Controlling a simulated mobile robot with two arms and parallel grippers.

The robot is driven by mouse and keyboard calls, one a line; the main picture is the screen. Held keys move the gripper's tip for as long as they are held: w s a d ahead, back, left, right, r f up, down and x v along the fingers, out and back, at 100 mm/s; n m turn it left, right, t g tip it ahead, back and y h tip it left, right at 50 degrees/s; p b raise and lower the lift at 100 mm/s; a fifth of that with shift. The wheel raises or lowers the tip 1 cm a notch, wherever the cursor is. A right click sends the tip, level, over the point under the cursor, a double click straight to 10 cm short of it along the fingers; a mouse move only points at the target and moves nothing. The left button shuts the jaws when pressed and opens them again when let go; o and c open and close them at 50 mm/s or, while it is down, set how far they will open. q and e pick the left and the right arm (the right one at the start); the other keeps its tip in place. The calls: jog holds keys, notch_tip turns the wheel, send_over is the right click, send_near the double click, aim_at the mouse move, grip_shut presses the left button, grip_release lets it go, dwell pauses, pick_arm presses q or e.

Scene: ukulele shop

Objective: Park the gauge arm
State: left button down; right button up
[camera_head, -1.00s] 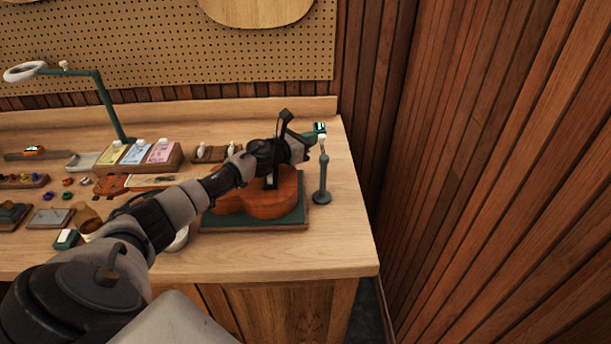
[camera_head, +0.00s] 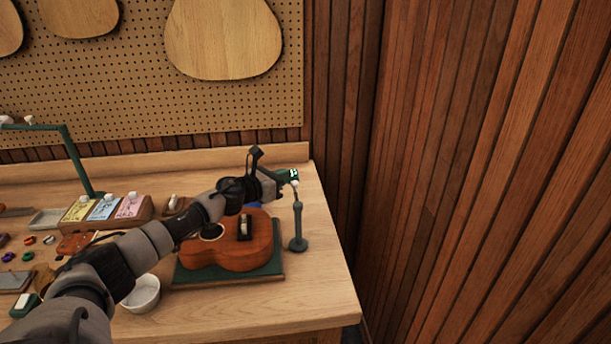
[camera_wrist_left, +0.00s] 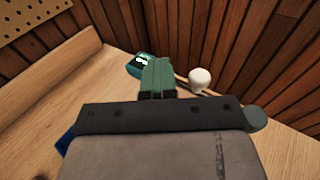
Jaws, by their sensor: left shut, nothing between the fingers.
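The gauge stand is a dark green post (camera_head: 298,225) on a round base, at the right end of the bench. A white ball knob (camera_head: 295,184) is at its top, also in the left wrist view (camera_wrist_left: 200,80). A small green gauge head with a lit display (camera_head: 291,174) is beside the knob; it shows in the wrist view (camera_wrist_left: 138,65) too. A thin dark arm runs by the knob. My left gripper (camera_wrist_left: 156,76) is shut and empty, right at the gauge head; I cannot tell whether they touch. My right gripper is out of view.
A brown ukulele body (camera_head: 235,255) lies on a green mat (camera_head: 230,280) under my left arm. A white bowl (camera_head: 143,294) and colored packets (camera_head: 105,209) are to the left. A wood-plank wall (camera_head: 450,170) stands close on the right. The front right bench top is clear.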

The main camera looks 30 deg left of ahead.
pick_arm(q)
jog(key=d+r+p, duration=0.7)
jog(key=d+r, duration=0.1)
jog(key=d, duration=0.3)
jog(key=shift+d, duration=0.25)
jog(key=shift+w+f, duration=0.1)
